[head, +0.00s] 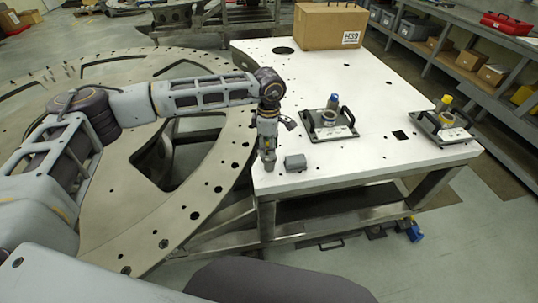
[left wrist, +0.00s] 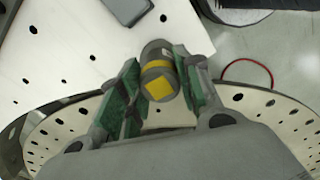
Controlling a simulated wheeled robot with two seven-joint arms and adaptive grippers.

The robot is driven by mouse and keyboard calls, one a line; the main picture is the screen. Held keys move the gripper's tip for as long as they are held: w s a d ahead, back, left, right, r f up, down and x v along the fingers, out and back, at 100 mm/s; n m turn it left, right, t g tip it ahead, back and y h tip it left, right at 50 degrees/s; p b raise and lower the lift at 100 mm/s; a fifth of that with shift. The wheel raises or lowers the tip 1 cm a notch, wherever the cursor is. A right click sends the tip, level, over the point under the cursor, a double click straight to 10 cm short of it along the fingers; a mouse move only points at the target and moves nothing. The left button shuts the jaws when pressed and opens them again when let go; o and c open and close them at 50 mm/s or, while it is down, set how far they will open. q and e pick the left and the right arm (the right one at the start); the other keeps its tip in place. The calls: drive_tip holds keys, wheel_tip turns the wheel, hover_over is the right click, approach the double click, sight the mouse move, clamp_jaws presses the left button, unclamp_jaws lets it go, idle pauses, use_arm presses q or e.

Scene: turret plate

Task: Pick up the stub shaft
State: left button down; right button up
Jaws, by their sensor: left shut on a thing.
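The stub shaft (left wrist: 159,70) is a short grey cylinder with a yellow band and a yellow square on its end. In the left wrist view it sits between the green-padded fingers of my left gripper (left wrist: 157,85), which is shut on it. In the head view my left gripper (head: 268,150) points down at the near left corner of the white table (head: 365,95). The shaft is too small there to tell whether it touches the table. My right gripper is not in view.
A small grey block (head: 295,162) lies just right of the left gripper. Two dark handled plates, one with a blue-topped part (head: 331,119) and one with a yellow-topped part (head: 442,122), stand farther right. A cardboard box (head: 330,25) is at the back. A large ring plate (head: 205,180) adjoins left.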

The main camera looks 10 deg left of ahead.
use_arm(q)
drive_tip(key=shift+r, duration=0.15)
drive_tip(key=shift+r+b, duration=1.2)
drive_tip(key=shift+r, duration=3.7)
drive_tip(key=shift+s, duration=0.1)
